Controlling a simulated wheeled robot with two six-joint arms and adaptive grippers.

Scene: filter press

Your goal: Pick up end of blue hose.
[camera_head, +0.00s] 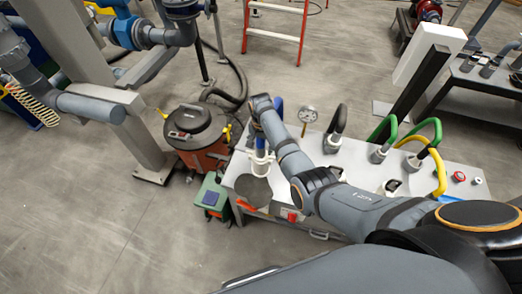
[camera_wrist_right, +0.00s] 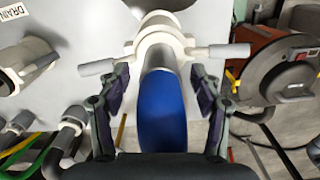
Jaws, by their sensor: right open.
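The blue hose (camera_head: 261,143) shows at the left end of the grey table, partly hidden by my right arm. In the right wrist view the blue hose (camera_wrist_right: 163,112) lies between the two fingers of my right gripper (camera_wrist_right: 160,84). The fingers are open, one on each side, with gaps to the hose. The hose end meets a white coupling (camera_wrist_right: 160,40) with two side levers, just beyond the fingertips. In the head view my right arm reaches over the table and its wrist is at the hose; the fingers are hard to make out there. My left gripper is not in view.
Open floor (camera_head: 90,220) lies front left.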

